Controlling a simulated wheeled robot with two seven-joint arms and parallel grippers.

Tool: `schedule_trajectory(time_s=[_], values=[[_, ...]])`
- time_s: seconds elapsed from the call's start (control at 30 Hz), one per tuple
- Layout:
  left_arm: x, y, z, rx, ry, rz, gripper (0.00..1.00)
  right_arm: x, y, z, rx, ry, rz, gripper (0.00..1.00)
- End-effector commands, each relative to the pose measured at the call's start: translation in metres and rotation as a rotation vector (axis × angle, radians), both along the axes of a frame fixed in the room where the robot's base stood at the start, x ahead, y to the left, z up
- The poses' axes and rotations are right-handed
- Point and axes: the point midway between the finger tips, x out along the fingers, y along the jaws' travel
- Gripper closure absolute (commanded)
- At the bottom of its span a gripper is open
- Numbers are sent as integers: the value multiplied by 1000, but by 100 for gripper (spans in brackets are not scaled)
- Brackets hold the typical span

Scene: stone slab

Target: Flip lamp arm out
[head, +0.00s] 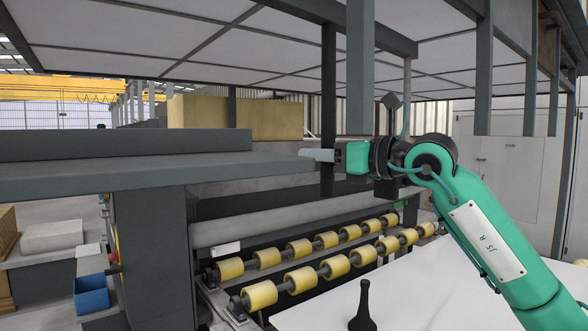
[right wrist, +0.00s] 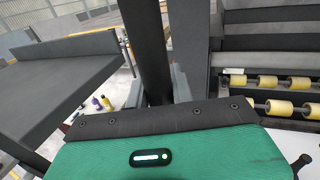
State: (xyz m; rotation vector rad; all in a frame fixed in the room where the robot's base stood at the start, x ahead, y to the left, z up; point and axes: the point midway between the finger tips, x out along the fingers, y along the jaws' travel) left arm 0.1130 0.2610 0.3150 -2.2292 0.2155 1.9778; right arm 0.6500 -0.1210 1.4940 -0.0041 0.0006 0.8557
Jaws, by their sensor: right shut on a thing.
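A dark upright bar (head: 328,85), which looks like the lamp arm, hangs below the overhead panel frame and ends just above the machine. My right gripper (head: 318,155) reaches it from the right and is shut on its lower part, with one grey finger in front of the bar. In the right wrist view the bar (right wrist: 147,45) runs up between the grey fingers (right wrist: 158,92); the contact is partly hidden by my green gripper body. My left gripper is not in view.
A long grey shelf (head: 100,178) ends left of my right gripper. Below are yellow rollers (head: 300,280) and a white surface (head: 440,290) with a black bottle-shaped thing (head: 363,308). A grey post (head: 360,70) stands just right of the bar. A blue bin (head: 91,294) is lower left.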

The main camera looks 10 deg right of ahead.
Motion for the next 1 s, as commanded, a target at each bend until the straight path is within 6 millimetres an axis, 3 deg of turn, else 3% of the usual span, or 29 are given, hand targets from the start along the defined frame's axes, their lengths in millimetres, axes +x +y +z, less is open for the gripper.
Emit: schedule_trajectory(time_s=[0.2, 0.67, 0.7, 0.77, 1.0], values=[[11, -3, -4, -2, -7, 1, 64, -13, -15, 2, 2, -3, -9, 100], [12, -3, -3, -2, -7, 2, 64, -16, -18, 3, 3, -1, -10, 100], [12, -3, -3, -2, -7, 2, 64, -16, -18, 3, 4, -2, -10, 69], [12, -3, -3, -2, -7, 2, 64, -16, -17, 3, 3, -1, -9, 57], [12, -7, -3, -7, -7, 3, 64, -17, -15, 2, 2, -2, -5, 55]])
